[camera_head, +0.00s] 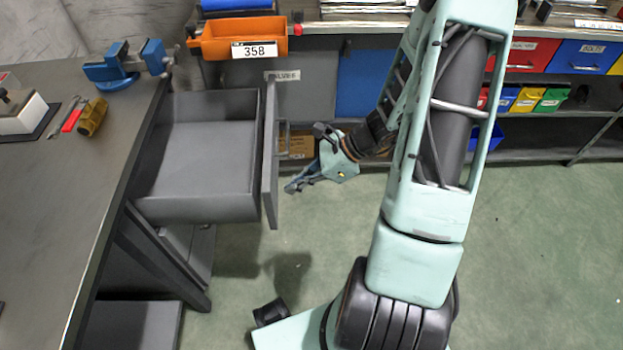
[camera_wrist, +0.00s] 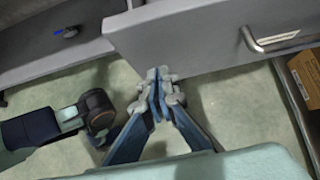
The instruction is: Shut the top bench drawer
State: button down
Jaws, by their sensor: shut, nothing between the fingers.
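The top bench drawer (camera_head: 205,152) is a grey open box pulled out to the right of the bench (camera_head: 60,190); its inside looks empty. Its front panel (camera_head: 269,165) stands upright at the drawer's right end, with a bar handle on its outer face. My gripper (camera_head: 290,188) is shut and empty, just to the right of the panel's lower part. In the wrist view the shut fingertips (camera_wrist: 156,76) are close to the lower edge of the panel (camera_wrist: 205,38), left of the handle (camera_wrist: 252,40). I cannot tell whether they touch it.
A blue vise (camera_head: 125,65) and hand tools lie on the bench top. An orange bin (camera_head: 238,38) marked 358 stands behind the drawer. Shelves with coloured bins line the back. A cardboard box (camera_head: 297,145) sits behind my gripper. Green floor is open at right.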

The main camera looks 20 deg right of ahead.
jog(key=shift+w+a, duration=0.2)
jog(key=shift+a, duration=0.4)
jog(key=shift+w+a, duration=0.15)
jog(key=shift+a, duration=0.4)
jog(key=w+a+b, duration=0.1)
jog(key=w+a, duration=0.2)
jog(key=a, duration=0.7)
jog(key=w+a+b, duration=0.1)
jog(key=w+a, duration=0.2)
jog(key=a, duration=0.8)
jog(key=w+a+b, duration=0.2)
jog(key=w+a, duration=0.2)
jog(key=a, duration=0.6)
jog(key=shift+a+r, duration=0.2)
jog(key=shift+a, duration=0.1)
jog(key=shift+w+a+r, duration=0.1)
jog(key=shift+w+a, duration=0.05)
